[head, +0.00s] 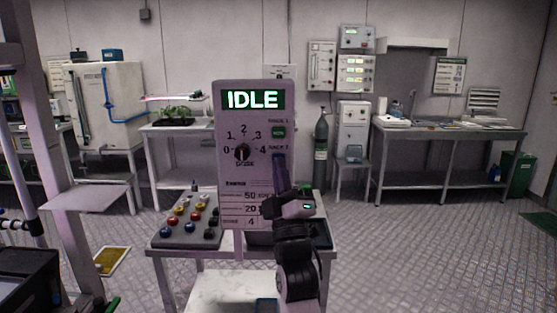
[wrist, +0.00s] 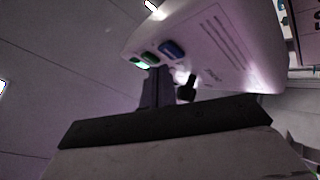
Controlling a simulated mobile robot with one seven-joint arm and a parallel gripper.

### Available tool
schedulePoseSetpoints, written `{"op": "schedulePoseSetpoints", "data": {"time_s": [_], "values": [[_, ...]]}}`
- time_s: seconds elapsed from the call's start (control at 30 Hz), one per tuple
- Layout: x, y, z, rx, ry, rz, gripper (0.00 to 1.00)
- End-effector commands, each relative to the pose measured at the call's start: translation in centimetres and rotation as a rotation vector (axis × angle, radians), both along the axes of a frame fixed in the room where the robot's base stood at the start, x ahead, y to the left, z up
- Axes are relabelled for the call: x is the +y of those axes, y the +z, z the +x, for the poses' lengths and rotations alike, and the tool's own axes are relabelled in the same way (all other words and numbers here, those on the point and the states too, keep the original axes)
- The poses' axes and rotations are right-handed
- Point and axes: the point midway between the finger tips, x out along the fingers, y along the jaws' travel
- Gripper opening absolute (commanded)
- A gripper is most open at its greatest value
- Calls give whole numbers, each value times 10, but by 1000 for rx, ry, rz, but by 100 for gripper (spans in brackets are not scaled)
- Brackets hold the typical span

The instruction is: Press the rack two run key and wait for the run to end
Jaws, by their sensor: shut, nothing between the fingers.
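The control panel (head: 229,171) stands upright, its green display reading IDLE. A dial (head: 242,152) marked 0 to 4 sits below the display. The green rack 1 run key (head: 278,132) is at its right. Below it, under the rack 2 label, the rack two run key is mostly hidden behind my gripper (head: 279,163). My gripper is shut and empty, its fingertips in front of that key; I cannot tell whether they touch it. In the wrist view the panel (wrist: 225,50) is tilted, with a blue key (wrist: 172,48) just beyond my gripper fingers (wrist: 155,76).
A sloped box with several coloured knobs (head: 187,238) sits on the panel's table, left of it. A dark tray (head: 322,234) lies at the right, partly behind my arm. A gas cylinder (head: 321,150) and a long bench (head: 448,133) stand behind. The floor at right is clear.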

Motion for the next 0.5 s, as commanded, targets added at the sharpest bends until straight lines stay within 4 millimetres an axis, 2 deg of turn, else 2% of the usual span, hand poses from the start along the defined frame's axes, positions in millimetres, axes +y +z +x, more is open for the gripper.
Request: {"op": "schedulePoseSetpoints", "data": {"time_s": [0.5], "values": [[0,-1,8,0,-1,-1,0]]}}
